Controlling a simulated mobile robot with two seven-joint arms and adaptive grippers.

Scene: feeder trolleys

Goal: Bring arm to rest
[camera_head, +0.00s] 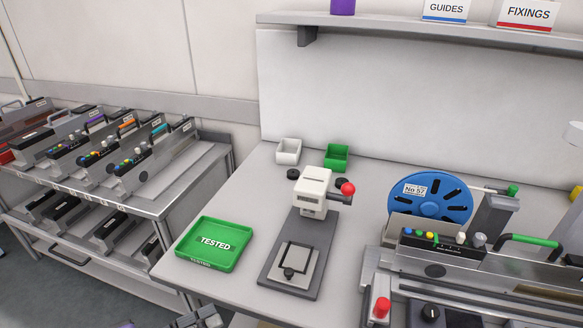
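Part of my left gripper (198,318) shows at the bottom edge, in front of the workbench's left edge. Most of it is cut off by the frame, so I cannot tell whether it is open or shut. It appears apart from the things on the bench. My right gripper is not in view.
The workbench (232,192) bears a green TESTED tray (207,262), a hand press (312,192), small white (289,151) and green (337,157) bins, and a feeder with a blue reel (431,191). A trolley of feeders (150,207) stands left. A shelf (400,32) hangs above.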

